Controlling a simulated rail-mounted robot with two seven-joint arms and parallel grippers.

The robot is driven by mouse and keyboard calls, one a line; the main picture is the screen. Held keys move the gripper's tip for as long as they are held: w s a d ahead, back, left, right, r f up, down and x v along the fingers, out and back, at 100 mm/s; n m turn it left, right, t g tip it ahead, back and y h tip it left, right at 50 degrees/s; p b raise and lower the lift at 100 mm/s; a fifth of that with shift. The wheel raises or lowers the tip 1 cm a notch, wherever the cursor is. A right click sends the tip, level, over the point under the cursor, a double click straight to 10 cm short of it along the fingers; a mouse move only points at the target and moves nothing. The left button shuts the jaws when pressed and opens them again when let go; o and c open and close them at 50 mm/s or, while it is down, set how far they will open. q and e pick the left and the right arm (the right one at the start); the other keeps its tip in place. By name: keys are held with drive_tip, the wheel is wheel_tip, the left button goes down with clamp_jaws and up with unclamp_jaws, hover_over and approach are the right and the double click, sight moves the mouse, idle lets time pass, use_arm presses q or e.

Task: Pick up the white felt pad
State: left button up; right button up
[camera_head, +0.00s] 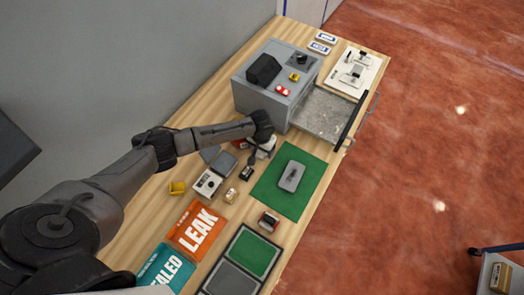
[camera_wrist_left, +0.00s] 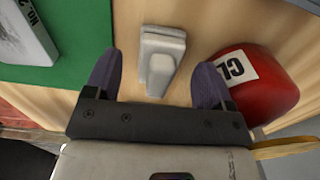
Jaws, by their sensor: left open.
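A small white block-like piece with a raised, tapered middle (camera_wrist_left: 160,58), which I take for the white felt pad, lies on the wooden table in the left wrist view. My left gripper (camera_wrist_left: 157,82) is open, with one dark finger on each side of the piece and visible gaps between. The fingers do not grip it. In the head view my left gripper (camera_head: 253,158) is low over the table between the grey machine and the green mat; the white piece cannot be made out there. My right gripper is not in view.
A red rounded object with a label (camera_wrist_left: 262,82) is close beside the right-hand finger. The green mat (camera_head: 267,187) bears a grey part (camera_head: 291,176). The grey machine (camera_head: 263,85) stands behind, its drawer (camera_head: 325,115) open. Several small items lie left of the mat.

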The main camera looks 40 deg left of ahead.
use_arm(q)
drive_tip(key=shift+f, duration=1.05)
drive_tip(key=shift+c, duration=0.2)
drive_tip(key=c, duration=1)
drive_tip(key=shift+o, duration=0.2)
drive_tip(key=shift+r, duration=0.15)
wheel_tip(320, 180, up, 4)
drive_tip(key=shift+p, duration=0.35)
drive_tip(key=s+d+r, duration=0.1)
drive_tip(key=d+r, duration=0.2)
drive_tip(key=d, duration=0.2)
drive_tip(key=s+d+r+p, duration=0.1)
drive_tip(key=d+r, duration=0.2)
drive_tip(key=d, duration=0.3)
drive_tip(key=shift+d+r, duration=0.25)
drive_tip(key=shift+r, duration=0.15)
drive_tip(key=shift+s, duration=0.1)
